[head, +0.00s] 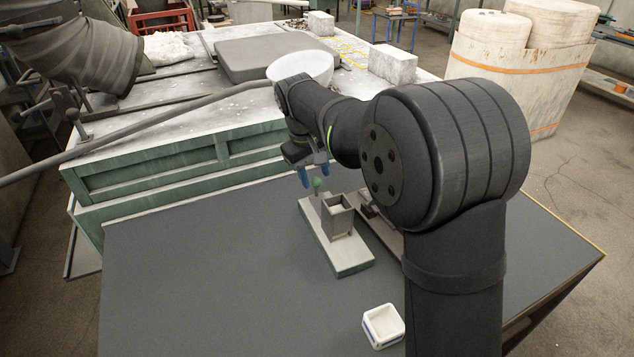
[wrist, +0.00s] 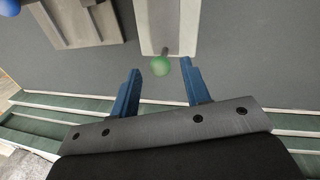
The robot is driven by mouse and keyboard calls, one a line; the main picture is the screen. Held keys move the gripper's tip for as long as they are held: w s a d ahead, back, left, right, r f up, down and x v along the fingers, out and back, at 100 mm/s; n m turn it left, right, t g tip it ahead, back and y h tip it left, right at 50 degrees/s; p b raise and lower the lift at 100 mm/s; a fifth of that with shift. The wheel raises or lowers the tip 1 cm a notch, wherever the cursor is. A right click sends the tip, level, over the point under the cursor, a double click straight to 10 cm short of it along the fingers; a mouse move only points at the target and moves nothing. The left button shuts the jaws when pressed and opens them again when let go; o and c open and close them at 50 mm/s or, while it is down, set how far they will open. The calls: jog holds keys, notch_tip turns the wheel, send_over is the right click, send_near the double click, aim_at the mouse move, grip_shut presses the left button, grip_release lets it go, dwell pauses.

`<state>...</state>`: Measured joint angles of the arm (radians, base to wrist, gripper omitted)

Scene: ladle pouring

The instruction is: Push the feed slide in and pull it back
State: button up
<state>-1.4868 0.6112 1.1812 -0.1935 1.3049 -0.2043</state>
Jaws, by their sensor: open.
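The feed slide shows as a thin rod with a green knob (head: 318,184), sticking out of the end of a pale grey base (head: 345,256) that carries a square open-topped hopper (head: 338,218). In the wrist view the green knob (wrist: 160,66) lies between my fingertips, with the rod running up into the base (wrist: 168,25). My gripper (head: 314,176) is open, its two blue fingers pointing down at the knob. In the wrist view my gripper (wrist: 161,76) shows a gap on both sides of the knob. Whether the fingers are at knob height is unclear.
A second fixture (wrist: 82,20) with a blue knob (wrist: 8,7) stands beside the base, mostly hidden by my arm in the head view. A small white cup (head: 383,325) stands near the front. A green-sided bench (head: 180,160) with a white bowl (head: 300,67) is behind. The table's left is clear.

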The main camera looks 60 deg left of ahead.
aim_at(316, 178)
jog(key=shift+w+f, duration=0.2)
jog(key=shift+f, duration=0.7)
jog(key=shift+w+f, duration=0.15)
jog(key=shift+f, duration=0.75)
